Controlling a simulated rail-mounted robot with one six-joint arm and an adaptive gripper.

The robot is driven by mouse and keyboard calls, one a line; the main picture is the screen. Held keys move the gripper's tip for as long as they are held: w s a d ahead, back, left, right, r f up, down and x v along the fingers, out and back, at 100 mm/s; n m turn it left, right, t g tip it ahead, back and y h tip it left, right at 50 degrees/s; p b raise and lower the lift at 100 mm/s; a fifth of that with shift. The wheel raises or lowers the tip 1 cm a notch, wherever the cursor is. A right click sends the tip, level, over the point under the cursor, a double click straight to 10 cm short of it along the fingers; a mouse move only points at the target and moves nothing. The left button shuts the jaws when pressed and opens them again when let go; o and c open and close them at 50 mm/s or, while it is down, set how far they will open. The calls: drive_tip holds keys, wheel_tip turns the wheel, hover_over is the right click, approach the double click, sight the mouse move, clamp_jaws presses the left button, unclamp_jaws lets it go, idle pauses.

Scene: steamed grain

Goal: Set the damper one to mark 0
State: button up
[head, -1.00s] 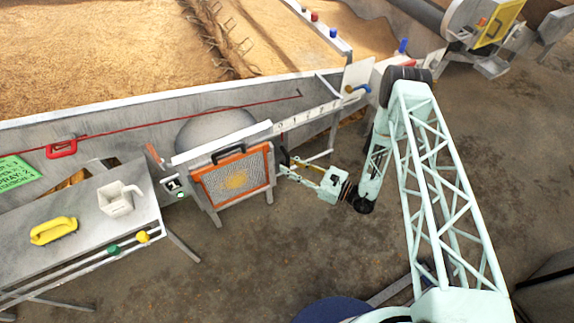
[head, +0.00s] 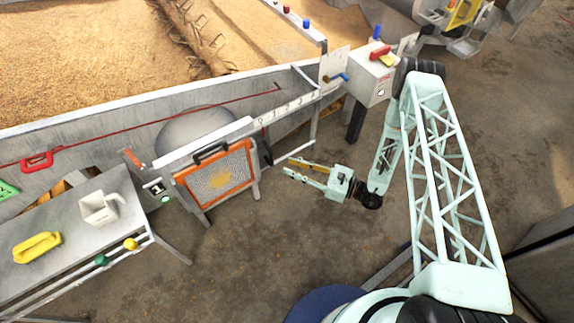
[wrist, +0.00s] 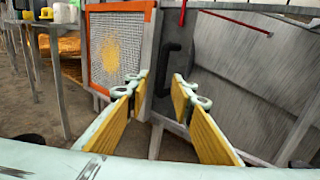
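A plate marked 1 (head: 157,189) hangs at the left of a stand with an orange-framed mesh panel (head: 218,172). A white strip with numbered marks (head: 290,108) runs right from the top of the stand; the digits are too small to read surely. A black handle (head: 266,150) is on the stand's right side; it shows upright in the wrist view (wrist: 168,68). I cannot tell which mark it stands at. My gripper (head: 288,172) is open and empty, to the right of and apart from the handle. Its yellow-padded fingers (wrist: 165,90) point toward the stand and handle.
A large grain trough (head: 100,125) runs behind. A white box (head: 372,82) stands near my arm. Floor below my gripper is clear.

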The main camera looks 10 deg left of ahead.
drive_tip(key=shift+v, duration=0.9)
drive_tip(key=shift+r, duration=0.1)
drive_tip(key=s+r+n+g+h, duration=0.2)
drive_tip(key=r+n+g, duration=0.35)
drive_tip(key=r, duration=1.45)
drive_tip(key=s+r+n+g+h, duration=0.15)
drive_tip(key=r+n+g, duration=0.35)
drive_tip(key=r, duration=1.4)
drive_tip(key=s+d+r+n+h, duration=0.2)
drive_tip(key=s+d+r+n, duration=0.1)
drive_tip(key=s+r, duration=0.35)
drive_tip(key=s+d+r+n+h, duration=0.25)
drive_tip(key=s+r, duration=0.25)
drive_tip(key=r, duration=0.3)
drive_tip(key=s+d+r+n+t+h, duration=0.2)
drive_tip(key=s+d+r+t+h, duration=0.2)
drive_tip(key=s+d+r, duration=0.4)
drive_tip(key=s+d+r+n+t+h, duration=0.3)
drive_tip(key=s+d+r+t+h, duration=0.2)
drive_tip(key=s+d+r, duration=0.3)
drive_tip(key=shift+s+d, duration=1.55)
drive_tip(key=shift+s, duration=0.65)
